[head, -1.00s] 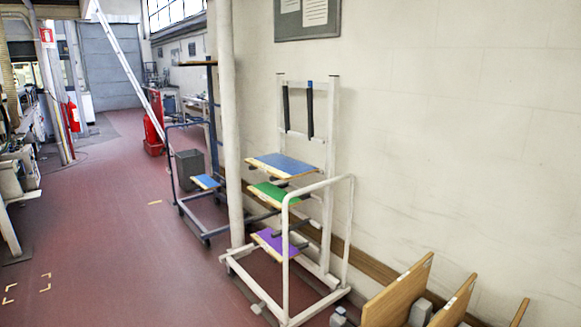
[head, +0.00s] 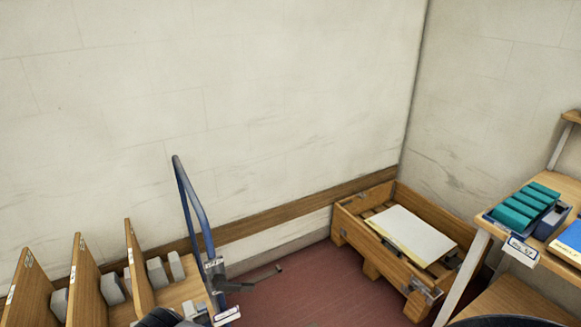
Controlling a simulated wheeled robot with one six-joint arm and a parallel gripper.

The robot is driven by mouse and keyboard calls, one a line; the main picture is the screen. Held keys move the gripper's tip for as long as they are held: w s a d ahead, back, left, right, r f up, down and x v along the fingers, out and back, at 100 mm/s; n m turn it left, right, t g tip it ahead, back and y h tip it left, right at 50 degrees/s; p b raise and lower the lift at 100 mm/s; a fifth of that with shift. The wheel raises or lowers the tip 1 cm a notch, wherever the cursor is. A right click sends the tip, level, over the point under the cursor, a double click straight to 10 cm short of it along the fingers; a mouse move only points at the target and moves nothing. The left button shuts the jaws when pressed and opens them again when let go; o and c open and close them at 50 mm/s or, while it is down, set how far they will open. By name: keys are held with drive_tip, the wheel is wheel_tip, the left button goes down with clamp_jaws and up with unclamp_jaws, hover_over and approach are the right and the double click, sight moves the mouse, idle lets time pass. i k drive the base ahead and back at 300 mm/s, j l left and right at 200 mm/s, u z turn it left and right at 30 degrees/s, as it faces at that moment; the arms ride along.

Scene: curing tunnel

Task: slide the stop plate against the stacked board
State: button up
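A pale flat board (head: 410,232) lies in an open wooden crate (head: 362,247) on the floor in the right half of the head view. It may be the stacked board. A small grey metal fitting (head: 426,291) is on the crate's near right corner; I cannot tell whether it is the stop plate. Upright wooden boards (head: 88,280) stand apart in a row at the lower left, with grey blocks (head: 157,273) between and beside them. My gripper is not in view, so its state does not show.
A blue tubular handle (head: 194,210) with a dark lever (head: 262,279) rises right of the upright boards. A wooden shelf unit (head: 483,222) at the right holds a tray of teal blocks (head: 524,205). Red floor (head: 300,300) is clear between handle and crate.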

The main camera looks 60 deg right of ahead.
sight(550, 224)
drive_tip(key=z, duration=4.35)
